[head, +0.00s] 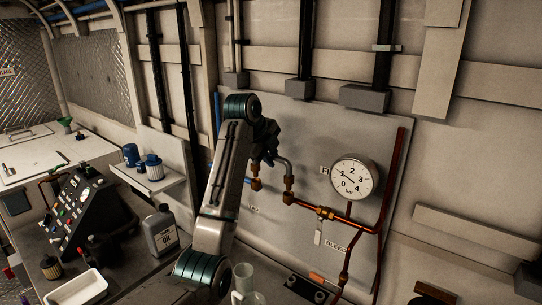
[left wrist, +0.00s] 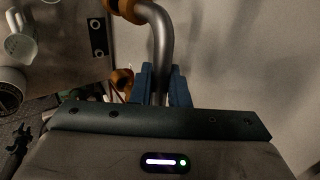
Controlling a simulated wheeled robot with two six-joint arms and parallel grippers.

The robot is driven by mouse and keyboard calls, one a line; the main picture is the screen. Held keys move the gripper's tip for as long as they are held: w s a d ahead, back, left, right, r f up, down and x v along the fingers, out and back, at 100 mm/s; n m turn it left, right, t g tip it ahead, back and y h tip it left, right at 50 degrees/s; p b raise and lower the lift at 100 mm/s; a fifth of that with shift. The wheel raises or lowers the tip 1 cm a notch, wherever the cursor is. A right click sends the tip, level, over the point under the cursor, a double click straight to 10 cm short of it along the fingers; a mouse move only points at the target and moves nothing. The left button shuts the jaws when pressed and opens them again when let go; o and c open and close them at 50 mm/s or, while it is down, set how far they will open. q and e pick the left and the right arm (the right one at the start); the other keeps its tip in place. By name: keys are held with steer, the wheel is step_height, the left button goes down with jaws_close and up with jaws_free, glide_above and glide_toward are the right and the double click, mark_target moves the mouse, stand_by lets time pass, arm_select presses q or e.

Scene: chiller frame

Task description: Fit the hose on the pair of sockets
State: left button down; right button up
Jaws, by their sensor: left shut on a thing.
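The hose (head: 288,167) is a grey bent tube with brass ends, in front of the grey wall panel. My left gripper (head: 268,150) is shut on its upper part. In the left wrist view the hose (left wrist: 161,40) passes between my blue fingers (left wrist: 163,86), with a brass nut (left wrist: 122,6) at its far end. The right socket (head: 288,198) is a brass fitting on the pipework, close below the hose's right end. The left brass fitting (head: 256,184) stands beside my forearm. I cannot tell whether the ends touch the sockets. My right gripper is out of view.
A pressure gauge (head: 354,177) and copper pipes (head: 355,225) are right of the sockets on the panel (head: 400,140). Below stand a grey bottle (head: 162,235), a clear jug (head: 245,283), a white tray (head: 80,288) and a black control box (head: 85,208).

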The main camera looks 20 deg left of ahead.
arm_select(q)
steer(key=shift+p, duration=0.65)
stand_by(0.9)
steer(key=shift+f+b, duration=0.4)
steer(key=shift+f, duration=1.35)
steer(key=c, duration=1.3)
jaws_free()
